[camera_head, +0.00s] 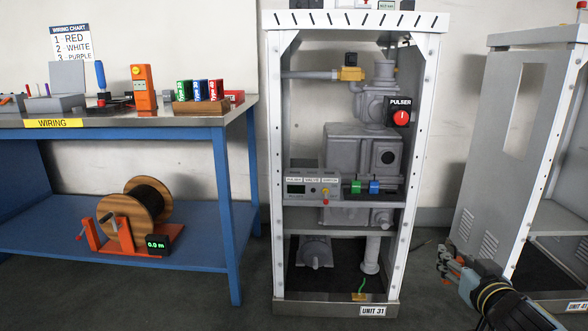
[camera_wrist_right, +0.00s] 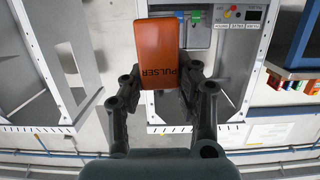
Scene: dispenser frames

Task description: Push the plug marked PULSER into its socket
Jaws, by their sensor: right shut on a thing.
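The plug marked PULSER (camera_wrist_right: 160,50) is an orange block, held upright in the wrist view with its lettering upside down. My right gripper (camera_head: 449,262) is shut on it, to the right of the UNIT 31 cabinet and outside it; in the head view only small orange bits show there. The grey control box (camera_head: 312,188) on the cabinet's middle shelf has labels along its top. A green plug (camera_head: 356,187) and a blue plug (camera_head: 374,187) sit at its right side. I cannot make out the PULSER socket itself. My left gripper is not in view.
A black unit labelled PULSER with a red knob (camera_head: 401,117) hangs at the cabinet's right post. The white cabinet frame (camera_head: 279,170) borders the opening. A second grey cabinet (camera_head: 478,150) stands right. A blue workbench (camera_head: 228,190) with a cable reel (camera_head: 143,203) stands left.

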